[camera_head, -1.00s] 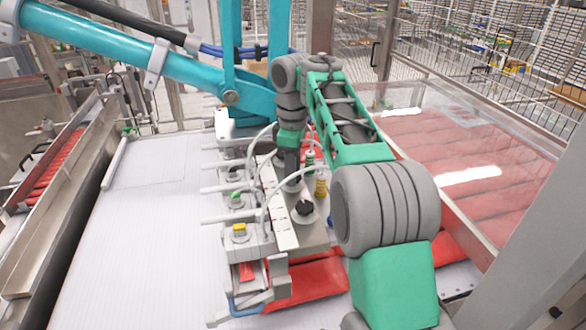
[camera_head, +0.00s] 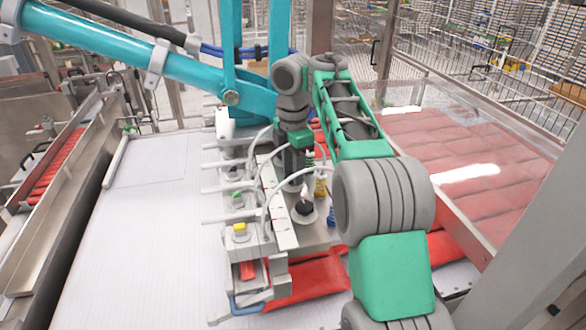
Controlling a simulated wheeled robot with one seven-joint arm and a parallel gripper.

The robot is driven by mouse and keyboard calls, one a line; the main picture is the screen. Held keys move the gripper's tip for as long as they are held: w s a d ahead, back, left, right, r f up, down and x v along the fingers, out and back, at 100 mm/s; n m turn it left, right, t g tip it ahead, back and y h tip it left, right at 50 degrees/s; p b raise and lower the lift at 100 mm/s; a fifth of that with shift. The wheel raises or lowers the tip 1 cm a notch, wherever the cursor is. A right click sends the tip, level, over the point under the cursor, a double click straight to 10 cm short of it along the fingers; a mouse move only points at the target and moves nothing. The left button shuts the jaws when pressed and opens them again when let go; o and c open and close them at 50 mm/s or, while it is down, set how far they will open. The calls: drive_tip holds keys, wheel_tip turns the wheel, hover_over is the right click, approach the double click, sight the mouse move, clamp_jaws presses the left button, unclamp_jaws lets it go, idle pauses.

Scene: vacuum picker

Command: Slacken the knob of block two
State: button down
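The vacuum picker head hangs from the blue arm, with a row of grey blocks along its left side. The front block carries a yellow knob (camera_head: 239,229) and the block behind it a green knob (camera_head: 236,195). A black knob (camera_head: 304,207) sits on a round pale base on the grey plate to the right. No readable numbers show which is block two. My gripper (camera_head: 292,184) points down over the plate, behind the black knob and beside the white ruled bar. Its fingertips are small and partly hidden by hoses, so I cannot tell whether it is open or touches anything.
White hoses (camera_head: 268,205) loop around my gripper. Yellow (camera_head: 320,186) and blue (camera_head: 331,214) coiled parts stand close on the right. Red packs (camera_head: 310,282) lie below the picker head. The white ribbed belt (camera_head: 140,240) on the left is clear.

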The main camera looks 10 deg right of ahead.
idle(0.3)
drive_tip(key=c, duration=0.9)
unclamp_jaws()
